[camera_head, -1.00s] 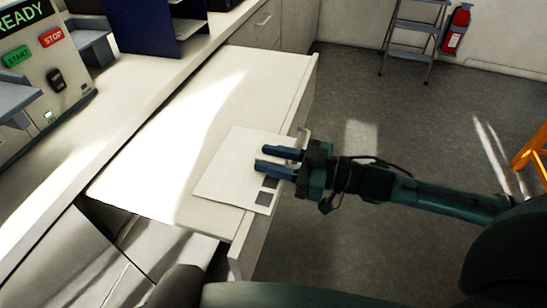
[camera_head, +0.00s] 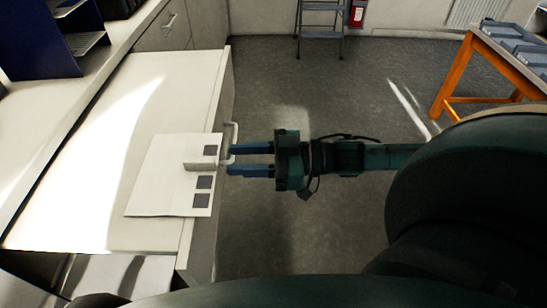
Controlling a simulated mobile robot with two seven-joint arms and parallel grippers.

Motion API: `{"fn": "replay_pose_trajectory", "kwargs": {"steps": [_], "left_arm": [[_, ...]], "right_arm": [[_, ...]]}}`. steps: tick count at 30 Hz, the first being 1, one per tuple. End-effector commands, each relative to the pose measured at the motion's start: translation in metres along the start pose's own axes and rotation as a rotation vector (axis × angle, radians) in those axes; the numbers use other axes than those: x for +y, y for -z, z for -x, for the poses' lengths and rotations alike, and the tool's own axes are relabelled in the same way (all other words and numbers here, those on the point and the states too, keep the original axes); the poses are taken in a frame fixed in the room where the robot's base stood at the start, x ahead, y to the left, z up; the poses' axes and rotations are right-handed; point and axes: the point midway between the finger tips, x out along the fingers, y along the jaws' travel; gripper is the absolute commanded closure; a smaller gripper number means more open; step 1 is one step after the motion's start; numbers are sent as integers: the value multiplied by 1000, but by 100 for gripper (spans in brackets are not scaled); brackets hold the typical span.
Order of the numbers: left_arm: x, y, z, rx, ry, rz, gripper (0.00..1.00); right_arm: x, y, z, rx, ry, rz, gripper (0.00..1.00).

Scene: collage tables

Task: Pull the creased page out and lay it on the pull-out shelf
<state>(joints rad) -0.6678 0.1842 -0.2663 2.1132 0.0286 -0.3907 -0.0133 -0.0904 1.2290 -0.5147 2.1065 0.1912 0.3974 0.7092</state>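A white page (camera_head: 155,185) with several dark squares along its right side lies flat on the white pull-out shelf (camera_head: 95,215), close to the shelf's right edge. A small white raised shape (camera_head: 198,162) shows at the page's right side; I cannot tell whether it is a crease or a separate piece. My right gripper (camera_head: 232,159) comes in from the right with its two blue fingers apart and nothing between them. Its fingertips are just right of the page, by the shelf's handle (camera_head: 232,135). My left gripper is not in view.
A dark blue rack (camera_head: 50,45) stands on the counter at upper left. An orange-framed table (camera_head: 465,70) with grey trays stands at upper right. A step stool (camera_head: 320,25) and a red extinguisher (camera_head: 357,13) are at the back. Grey floor is clear between.

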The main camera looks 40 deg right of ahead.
Motion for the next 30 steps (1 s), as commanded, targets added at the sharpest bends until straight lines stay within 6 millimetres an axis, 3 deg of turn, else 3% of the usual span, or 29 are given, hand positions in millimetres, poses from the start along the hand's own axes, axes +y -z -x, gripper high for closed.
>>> {"fn": "replay_pose_trajectory", "kwargs": {"steps": [13, 30], "left_arm": [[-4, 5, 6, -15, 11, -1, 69], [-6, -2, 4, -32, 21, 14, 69]], "right_arm": [[0, 0, 48, -4, -1, -4, 65], [0, 0, 55, 1, 0, 0, 65]]}}
